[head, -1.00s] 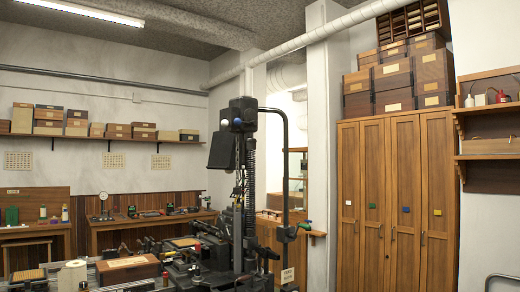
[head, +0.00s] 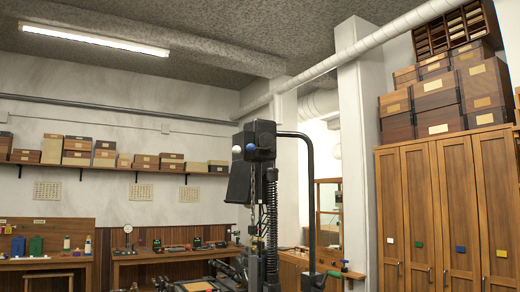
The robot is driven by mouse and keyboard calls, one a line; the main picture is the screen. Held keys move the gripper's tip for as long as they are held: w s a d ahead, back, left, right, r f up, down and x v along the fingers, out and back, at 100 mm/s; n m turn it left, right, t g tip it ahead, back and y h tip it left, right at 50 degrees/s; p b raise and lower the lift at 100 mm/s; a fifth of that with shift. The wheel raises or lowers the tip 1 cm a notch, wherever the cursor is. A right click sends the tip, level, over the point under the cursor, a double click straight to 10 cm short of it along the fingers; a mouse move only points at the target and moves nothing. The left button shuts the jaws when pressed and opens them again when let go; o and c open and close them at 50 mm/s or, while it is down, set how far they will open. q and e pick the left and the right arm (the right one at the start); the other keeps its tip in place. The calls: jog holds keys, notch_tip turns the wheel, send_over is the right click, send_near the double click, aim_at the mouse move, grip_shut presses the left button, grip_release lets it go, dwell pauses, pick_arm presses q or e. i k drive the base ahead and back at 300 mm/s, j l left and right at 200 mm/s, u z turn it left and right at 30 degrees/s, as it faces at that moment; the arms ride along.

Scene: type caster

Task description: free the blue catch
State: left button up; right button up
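A small blue square (head: 460,249) sits on one door of the tall wooden cabinet (head: 445,190) at the right. White (head: 391,240), green (head: 418,245) and yellow (head: 501,253) squares sit on the neighbouring doors. A blue round knob (head: 251,148) also shows on the head of the dark machine (head: 265,185) in the middle. I cannot tell which blue part is the catch, nor whether it is fastened. Neither of my grippers is in view.
Wooden boxes (head: 436,86) are stacked on the cabinet. A wall shelf (head: 110,168) with several boxes runs along the left. Below it are benches (head: 165,255) with small tools and a blue container (head: 36,245). The floor is out of view.

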aim_at(251, 148)
jog(key=i+l+u, duration=0.2)
jog(key=i, duration=0.3)
jog(key=i+l+u, duration=0.2)
jog(key=i+l, duration=0.15)
jog(key=i, duration=0.15)
